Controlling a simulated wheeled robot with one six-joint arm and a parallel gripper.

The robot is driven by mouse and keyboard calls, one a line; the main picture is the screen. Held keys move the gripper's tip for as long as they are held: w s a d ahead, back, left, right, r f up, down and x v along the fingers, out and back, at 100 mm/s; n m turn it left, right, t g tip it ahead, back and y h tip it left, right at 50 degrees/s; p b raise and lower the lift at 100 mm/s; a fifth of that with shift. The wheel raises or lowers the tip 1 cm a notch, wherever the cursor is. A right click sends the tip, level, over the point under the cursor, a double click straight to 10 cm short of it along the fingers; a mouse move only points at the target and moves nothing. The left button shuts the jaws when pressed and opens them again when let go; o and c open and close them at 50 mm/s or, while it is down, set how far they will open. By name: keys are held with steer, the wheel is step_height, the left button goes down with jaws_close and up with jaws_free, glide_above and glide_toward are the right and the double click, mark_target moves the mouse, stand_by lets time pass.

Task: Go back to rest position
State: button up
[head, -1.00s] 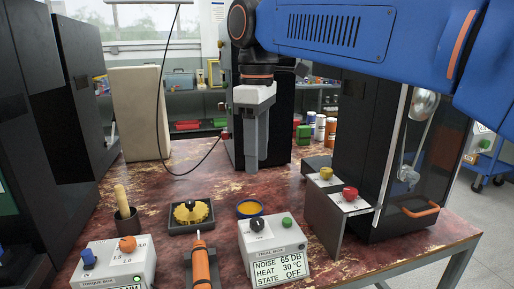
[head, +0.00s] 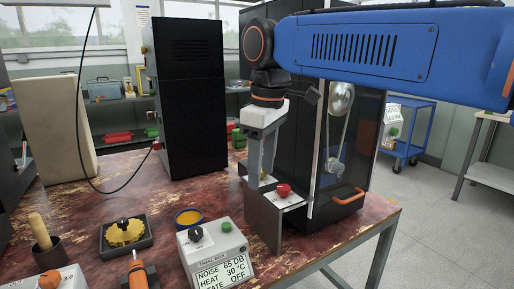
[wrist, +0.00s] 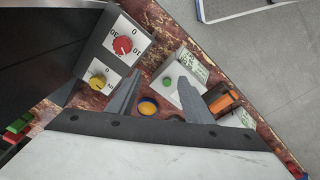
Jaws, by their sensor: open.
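My gripper (head: 262,160) hangs over the table (head: 185,190), close to the panel with the red knob and partly in front of it. The gripper (wrist: 160,95) is open and empty. The red knob (head: 284,190) sits on a grey bracket panel; a yellow knob (wrist: 97,82) beside it shows in the wrist view but is mostly hidden behind my gripper in the head view.
A box with a display (head: 215,250) stands at the front, with a yellow gear (head: 125,232) in a black tray and a blue-rimmed dish (head: 189,217) nearby. A black cabinet (head: 187,100) stands behind. A black machine with an orange handle (head: 347,196) is at the right.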

steer(key=s+d+f+m+t, duration=0.1)
steer(key=s+d+f+m, duration=0.1)
steer(key=d+f, duration=0.3)
steer(key=s+d+f+m, duration=0.2)
steer(key=d+m, duration=0.1)
steer(key=d, duration=0.5)
steer(key=s+d+f+m+t, duration=0.1)
steer(key=s+d+f+m, duration=0.1)
steer(key=d+f, duration=0.3)
steer(key=s+d+f+m+t, duration=0.1)
steer(key=s+d+f+m, duration=0.5)
steer(key=s+d+f, duration=0.3)
step_height(320, 180, down, 3)
steer(key=shift+d+r+t+h, duration=0.15)
steer(key=shift+d+t+h, duration=0.25)
steer(key=shift+d, duration=0.65)
